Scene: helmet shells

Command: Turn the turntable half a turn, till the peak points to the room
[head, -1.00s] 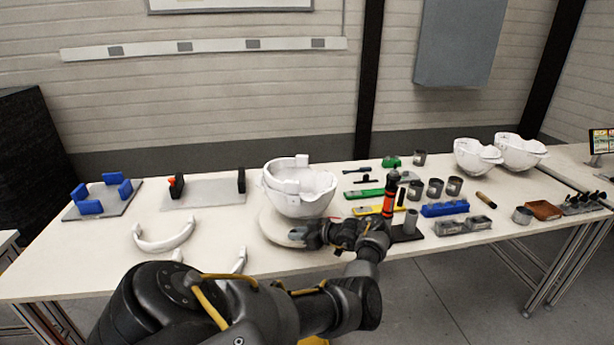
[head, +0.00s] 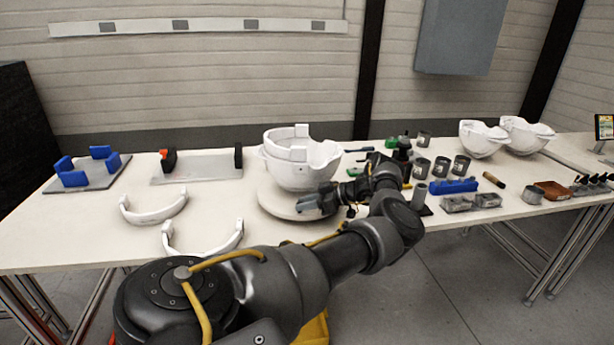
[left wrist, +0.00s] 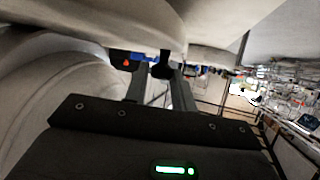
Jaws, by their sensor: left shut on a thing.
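The turntable (head: 276,203) is a round pale disc near the front edge of the bench. A white helmet shell (head: 290,172) sits on it, open side up, with a raised block at its back left. I cannot tell surely which way its peak points. My left gripper (head: 311,204) is at the front right rim of the turntable, below the shell, and shut on it. In the left wrist view the gripper's fingers (left wrist: 161,90) show below large pale curved surfaces; the grip itself is partly hidden. My right gripper is not in view.
White curved bands (head: 154,208) lie at the front left. A board with black posts (head: 200,166) and a board with blue blocks (head: 90,170) stand behind. Grey cups (head: 441,167), a blue block rack (head: 452,186) and two more shells (head: 482,140) are on the right.

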